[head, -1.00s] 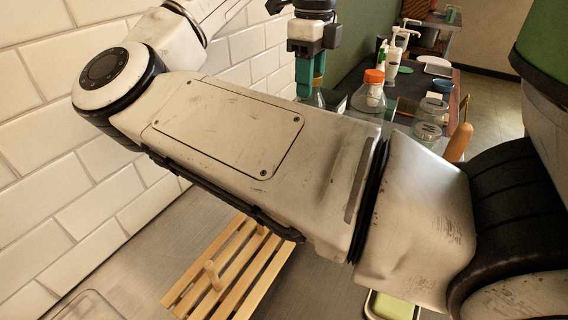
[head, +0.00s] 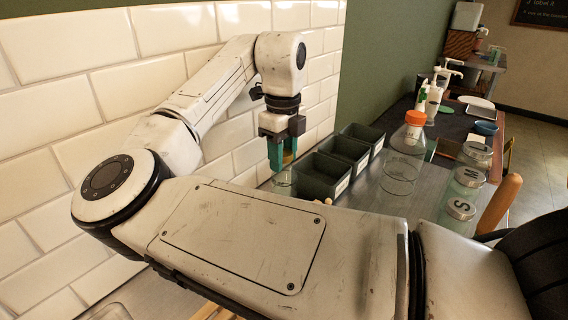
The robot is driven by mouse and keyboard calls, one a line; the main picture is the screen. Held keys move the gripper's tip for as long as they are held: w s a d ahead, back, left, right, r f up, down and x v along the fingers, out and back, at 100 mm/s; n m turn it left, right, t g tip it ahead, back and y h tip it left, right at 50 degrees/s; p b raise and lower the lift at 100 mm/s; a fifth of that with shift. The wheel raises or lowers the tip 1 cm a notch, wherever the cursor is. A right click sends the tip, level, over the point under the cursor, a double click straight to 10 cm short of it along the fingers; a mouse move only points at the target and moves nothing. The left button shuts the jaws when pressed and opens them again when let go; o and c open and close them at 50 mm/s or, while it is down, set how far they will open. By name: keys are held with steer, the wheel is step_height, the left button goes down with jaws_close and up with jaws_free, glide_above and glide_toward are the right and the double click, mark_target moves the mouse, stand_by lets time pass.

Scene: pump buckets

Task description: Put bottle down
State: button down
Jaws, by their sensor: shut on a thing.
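My gripper (head: 283,158), with teal fingers, points down near the tiled wall. It is shut on a clear glass bottle (head: 285,184), whose visible part shows below the fingertips. My own arm hides the lower surroundings, and I cannot tell whether the bottle's base touches the counter. Another clear bottle with an orange cap (head: 404,158) stands upright on the counter to the right, apart from my gripper.
Dark open bins (head: 344,152) stand in a row just right of my gripper. Lidded glass jars (head: 461,204) stand at the right, near an orange-brown rounded thing (head: 499,203). White pump bottles (head: 434,97) stand farther back. Bare grey counter (head: 372,193) shows between bins and jars.

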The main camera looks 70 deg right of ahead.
step_height(320, 180, down, 2)
steer(key=shift+f, duration=0.2)
steer(key=shift+s, duration=0.1)
steer(key=c, duration=0.6)
jaws_free()
steer(key=shift+c, duration=0.2)
step_height(320, 180, up, 12)
steer(key=shift+r, duration=0.1)
